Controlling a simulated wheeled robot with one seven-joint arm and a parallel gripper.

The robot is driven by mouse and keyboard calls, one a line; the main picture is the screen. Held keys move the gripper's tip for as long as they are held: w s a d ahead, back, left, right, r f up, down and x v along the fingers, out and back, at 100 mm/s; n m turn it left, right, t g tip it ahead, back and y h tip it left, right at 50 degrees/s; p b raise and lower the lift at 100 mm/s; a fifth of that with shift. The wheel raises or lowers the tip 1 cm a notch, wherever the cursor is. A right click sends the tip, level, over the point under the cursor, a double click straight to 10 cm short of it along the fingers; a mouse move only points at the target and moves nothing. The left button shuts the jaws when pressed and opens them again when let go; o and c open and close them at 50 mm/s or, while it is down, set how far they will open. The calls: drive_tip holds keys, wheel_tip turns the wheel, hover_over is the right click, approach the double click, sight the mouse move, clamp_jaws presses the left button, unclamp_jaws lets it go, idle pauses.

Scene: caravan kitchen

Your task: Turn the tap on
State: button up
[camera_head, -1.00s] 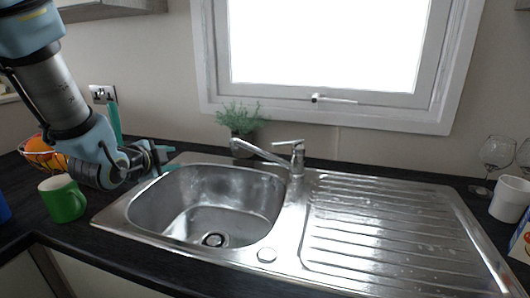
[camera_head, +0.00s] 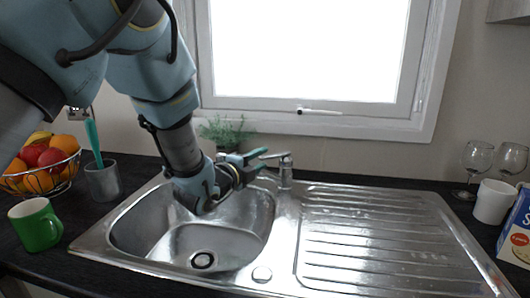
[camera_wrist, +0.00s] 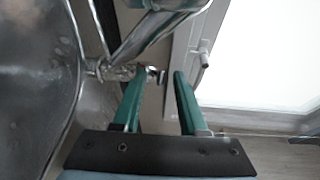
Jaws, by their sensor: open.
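The chrome tap (camera_head: 285,172) stands behind the steel sink, between the basin and the drainer. Its lever (camera_head: 274,155) sticks out to the left at the top; the spout is mostly hidden behind my gripper in the head view. My gripper (camera_head: 262,160) is open and empty, over the basin's back right corner, just left of the tap. In the wrist view, my gripper's two green fingers (camera_wrist: 155,95) are apart. The tap (camera_wrist: 118,72) shows beyond the left finger, its shiny spout (camera_wrist: 158,25) crossing the top. I cannot tell whether a finger touches it.
The basin (camera_head: 190,245) is empty, and the ribbed drainer (camera_head: 375,240) is clear. A potted plant (camera_head: 224,130) stands behind my gripper below the window. A green mug (camera_head: 36,226), fruit basket (camera_head: 45,165) and grey cup (camera_head: 103,182) are left; glasses (camera_head: 477,158) and a white mug (camera_head: 494,202) are right.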

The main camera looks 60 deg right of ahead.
sight(275, 155)
drive_tip(key=shift+d+f+p, duration=0.15)
drive_tip(key=shift+d+p, duration=0.2)
drive_tip(key=shift+d, duration=1.1)
clamp_jaws()
idle(0.4)
